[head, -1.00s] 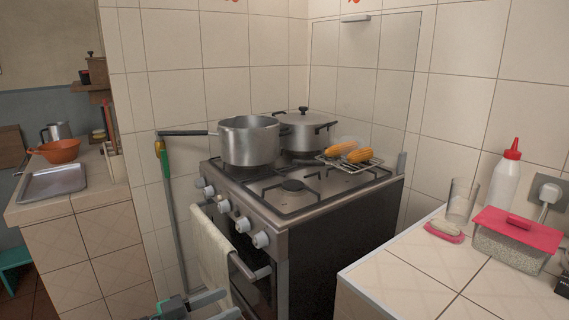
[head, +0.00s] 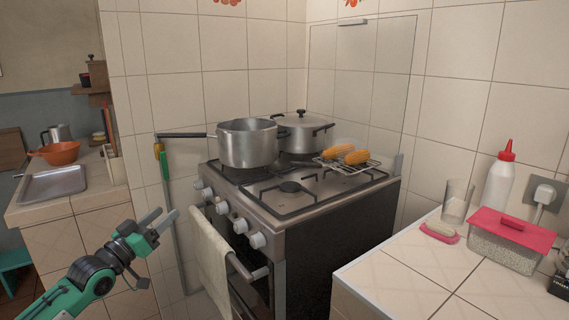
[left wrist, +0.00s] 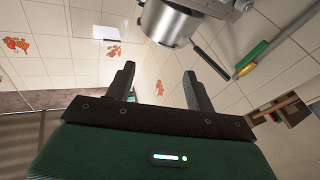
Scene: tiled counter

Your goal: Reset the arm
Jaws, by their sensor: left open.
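My left arm comes in at the lower left of the head view. Its gripper (head: 160,218) is open and empty, in the air left of the stove and in front of the tiled wall. In the left wrist view the two dark fingers (left wrist: 160,88) stand apart with nothing between them. A steel saucepan (head: 248,145) with a long dark handle sits on the stove's left rear area, and its metal body also shows at the top of the left wrist view (left wrist: 168,25). My right gripper is not in view.
The stove (head: 290,205) holds a lidded pot (head: 303,132) and corn cobs (head: 357,157) on a wire rack. A towel (head: 210,250) hangs on its front. The right counter (head: 400,265) bears a red-lidded box (head: 512,240), a glass (head: 457,202) and a white bottle (head: 501,182).

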